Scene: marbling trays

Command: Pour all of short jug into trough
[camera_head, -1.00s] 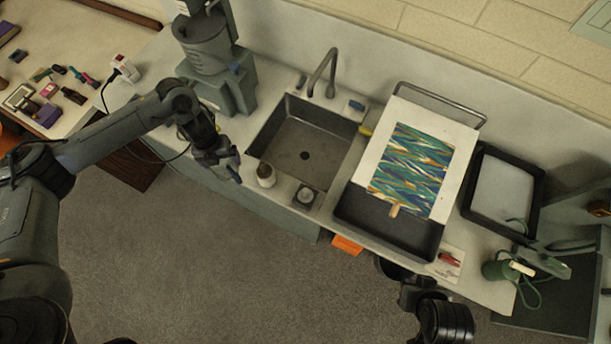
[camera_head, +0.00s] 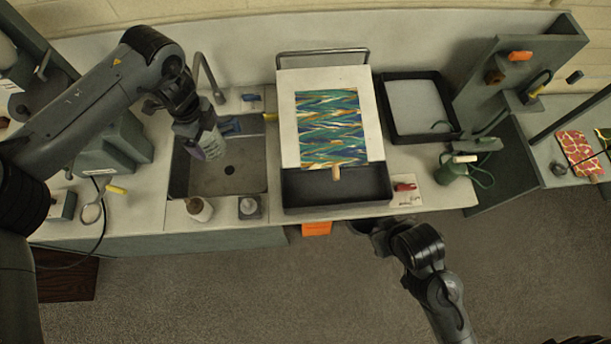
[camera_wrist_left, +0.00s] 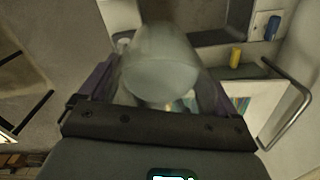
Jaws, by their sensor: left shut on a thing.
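My left gripper (camera_head: 207,146) is above the left part of the sink. In the left wrist view its purple fingers are shut on a pale, translucent rounded vessel, the short jug (camera_wrist_left: 160,75). I cannot make out its contents or its exact tilt. A dark rectangular trough (camera_head: 300,200) stands on the counter to the right of the sink. A white board (camera_head: 287,125) with a blue, green and orange marbled sheet covers its back part; its front part shows dark. My right gripper (camera_head: 362,228) is low in front of the counter edge, and its fingers are not clear.
A black-rimmed tray (camera_head: 455,136) and a green can (camera_head: 452,170) stand further right.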

